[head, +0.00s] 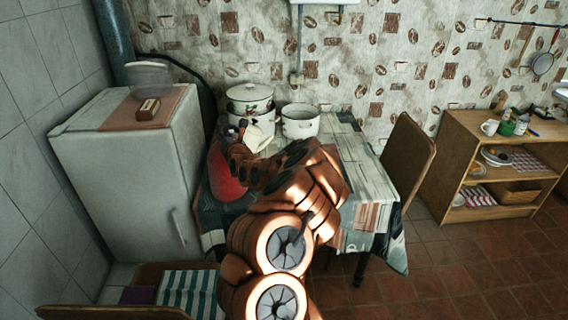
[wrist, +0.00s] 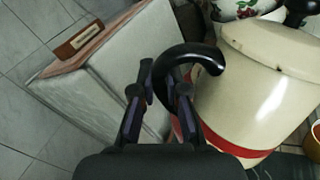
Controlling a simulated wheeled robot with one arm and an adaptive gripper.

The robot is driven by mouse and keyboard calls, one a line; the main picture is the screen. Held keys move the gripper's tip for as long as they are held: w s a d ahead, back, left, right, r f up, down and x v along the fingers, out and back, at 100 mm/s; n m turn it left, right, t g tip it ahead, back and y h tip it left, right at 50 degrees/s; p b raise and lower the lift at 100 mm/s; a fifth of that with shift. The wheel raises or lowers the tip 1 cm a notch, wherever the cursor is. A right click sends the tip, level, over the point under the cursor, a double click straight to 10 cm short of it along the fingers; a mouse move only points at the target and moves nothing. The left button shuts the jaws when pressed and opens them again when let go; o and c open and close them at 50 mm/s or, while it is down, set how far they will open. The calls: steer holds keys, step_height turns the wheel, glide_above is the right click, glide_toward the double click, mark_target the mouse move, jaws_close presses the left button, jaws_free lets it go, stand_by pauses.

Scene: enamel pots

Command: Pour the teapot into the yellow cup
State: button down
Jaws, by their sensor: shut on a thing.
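The cream teapot (wrist: 255,85) has a red band near its base and a curved black handle (wrist: 205,55). My gripper (wrist: 163,88) is shut on that handle in the wrist view. In the head view, a pale part of the teapot (head: 257,136) shows beyond my gripper (head: 243,138), over the back left of the table; my arm hides the rest. I cannot tell whether its base touches the table. An orange-yellow rim at the right edge of the wrist view may be the yellow cup (wrist: 314,142); it is mostly cut off. My arm may hide it in the head view.
A floral enamel pot (head: 248,98) and a white pot (head: 300,122) stand at the table's back. A red rounded thing (head: 224,178) is at the left edge. A white fridge (head: 130,165) stands left. The cloth-covered table (head: 360,170) looks clear at right, near a chair (head: 408,155).

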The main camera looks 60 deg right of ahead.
steer(key=shift+w+a+r+p, duration=0.15)
steer(key=shift+a+r+p, duration=0.2)
steer(key=shift+r+p, duration=0.2)
steer(key=shift+w+a+f+n, duration=0.1)
steer(key=shift+f+n, duration=0.3)
steer(key=shift+f, duration=0.2)
steer(key=w+a+f+n+p, duration=0.2)
steer(key=a+f+n, duration=0.1)
steer(key=a+n, duration=0.1)
steer(key=shift+w+f+n, duration=0.15)
steer(key=shift+f+n, duration=0.25)
steer(key=shift+n, duration=0.3)
